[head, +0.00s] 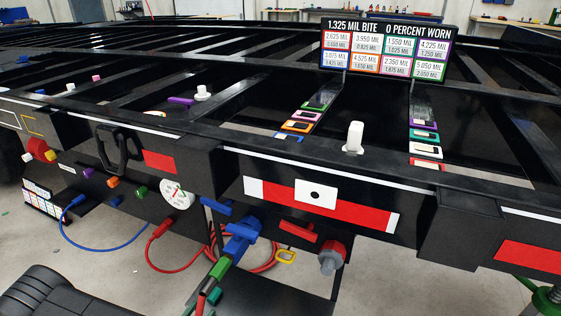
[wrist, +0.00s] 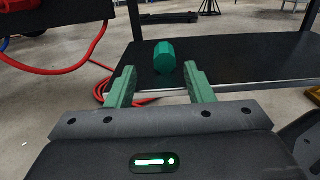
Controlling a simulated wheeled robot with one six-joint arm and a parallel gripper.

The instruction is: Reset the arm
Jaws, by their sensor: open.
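My gripper (wrist: 160,80) shows in the wrist view with its two green fingers spread apart and nothing between them. A green faceted knob-like piece (wrist: 164,57) stands on a black shelf (wrist: 240,72) just beyond the fingertips. It appears apart from both fingers. The black shelf also shows there at the bottom (head: 285,298).
A black trailer frame (head: 460,205) fills the head view. Red (head: 155,263) and blue (head: 100,245) hoses hang along its front. A blue connector (head: 240,236), a red valve handle (head: 298,231) and a white gauge (head: 177,194) stick out. A sign (head: 385,50) stands on top.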

